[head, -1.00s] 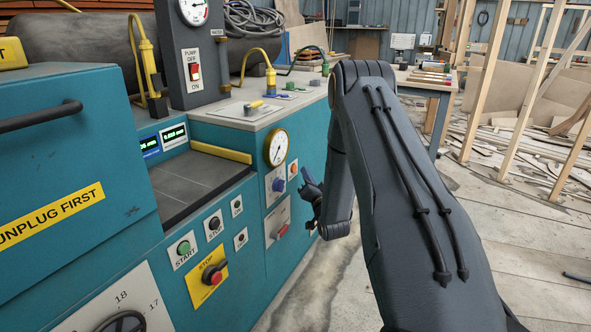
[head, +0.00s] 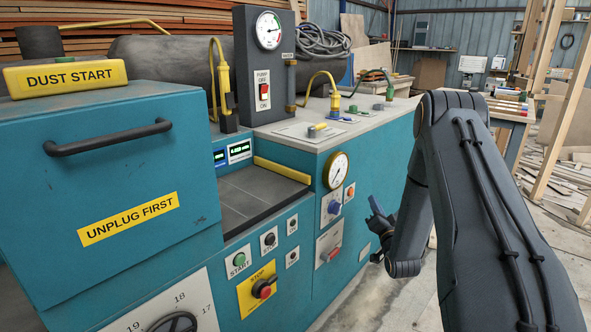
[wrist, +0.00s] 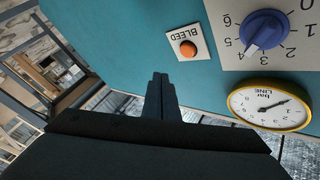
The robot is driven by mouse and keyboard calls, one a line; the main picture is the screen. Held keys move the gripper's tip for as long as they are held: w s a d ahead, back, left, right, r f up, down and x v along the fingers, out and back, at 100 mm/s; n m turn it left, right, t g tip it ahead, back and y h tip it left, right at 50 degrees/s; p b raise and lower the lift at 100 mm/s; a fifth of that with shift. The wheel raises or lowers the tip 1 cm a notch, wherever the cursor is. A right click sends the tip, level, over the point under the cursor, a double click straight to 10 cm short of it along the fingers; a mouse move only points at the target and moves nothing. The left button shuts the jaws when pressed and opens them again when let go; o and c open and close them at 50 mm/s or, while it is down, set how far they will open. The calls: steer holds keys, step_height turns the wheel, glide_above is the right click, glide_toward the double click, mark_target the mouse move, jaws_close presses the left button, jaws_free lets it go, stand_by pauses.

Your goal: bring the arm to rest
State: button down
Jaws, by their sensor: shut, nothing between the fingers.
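My gripper (head: 372,207) is at the end of my dark grey arm, which folds down on the right side of the head view. It is beside the right end of the teal machine's front (head: 345,255), near the blue knob. In the wrist view the gripper's fingers (wrist: 160,78) are together with nothing between them. The wrist picture is upside down. It shows the fingertips below the orange BLEED button (wrist: 187,48), and they look apart from the panel. Part of the gripper is hidden behind my arm link in the head view.
The teal machine carries a blue knob (head: 334,207), a round gauge (head: 336,171), a red-handled switch (head: 331,254) and a STOP switch (head: 264,289). A workbench (head: 510,112) and wooden studs (head: 560,115) stand behind at the right.

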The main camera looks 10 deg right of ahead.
steer(key=w+a+r+n+g+y, duration=0.15)
steer(key=a+r+g, duration=0.25)
steer(key=a, duration=0.4)
steer(key=s+a+r+n+g, duration=0.35)
steer(key=s+a+g, duration=0.25)
steer(key=s+a, duration=0.3)
steer(key=s+a+r+n+g+y, duration=0.1)
steer(key=s+a+r+n+g, duration=0.2)
steer(key=s, duration=0.9)
steer(key=s+a+r+g, duration=0.1)
steer(key=s+a+g, duration=0.3)
steer(key=s, duration=0.7)
steer(key=s+a+r+n+g+y, duration=0.15)
steer(key=s+a, duration=0.35)
steer(key=s, duration=0.7)
steer(key=d+r+h+p, duration=0.1)
steer(key=d+r+p, duration=0.4)
steer(key=p, duration=0.8)
steer(key=shift+s+r+m+g+h, duration=0.25)
steer(key=shift+r+m+g+h, duration=0.1)
steer(key=shift+r+g, duration=0.15)
